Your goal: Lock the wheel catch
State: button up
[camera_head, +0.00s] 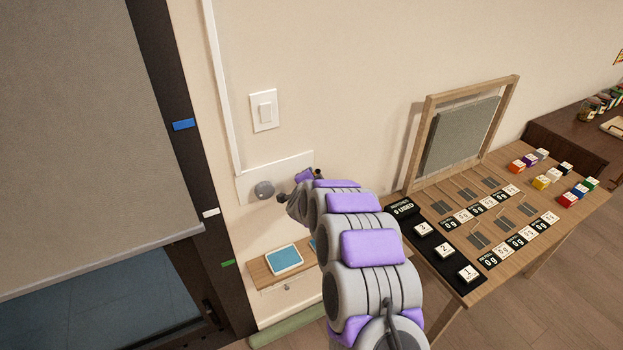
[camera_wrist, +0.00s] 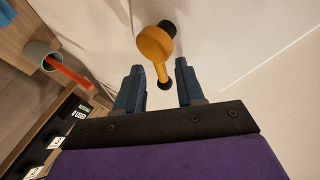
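An orange lever (camera_wrist: 155,45) with a dark round hub (camera_wrist: 168,28) is mounted on the pale wall plate in the wrist view; I cannot tell for sure that it is the wheel catch. Its narrow dark-tipped end (camera_wrist: 163,80) lies between the fingers in the picture, with gaps on both sides. My gripper (camera_wrist: 158,82) is open and holds nothing. In the head view my gripper (camera_head: 298,186) is at the right part of the white wall plate (camera_head: 250,188), largely hidden behind my arm. A grey round knob (camera_head: 264,190) sits on the plate, left of my gripper.
A small shelf with a blue-faced tablet (camera_head: 284,259) is below the plate. A light switch (camera_head: 264,109) is above. A grey shade (camera_head: 90,130) hangs at left. A wooden table (camera_head: 455,285) with cards and colored blocks stands at right. A cup (camera_wrist: 40,55) holds a red stick.

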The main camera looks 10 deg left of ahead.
jog(key=shift+a, duration=0.1)
jog(key=a+p+v, duration=0.1)
jog(key=v, duration=1.6)
jog(key=shift+s+d+p, duration=0.2)
jog(key=shift+d+p, duration=0.2)
jog(key=shift+d, duration=0.05)
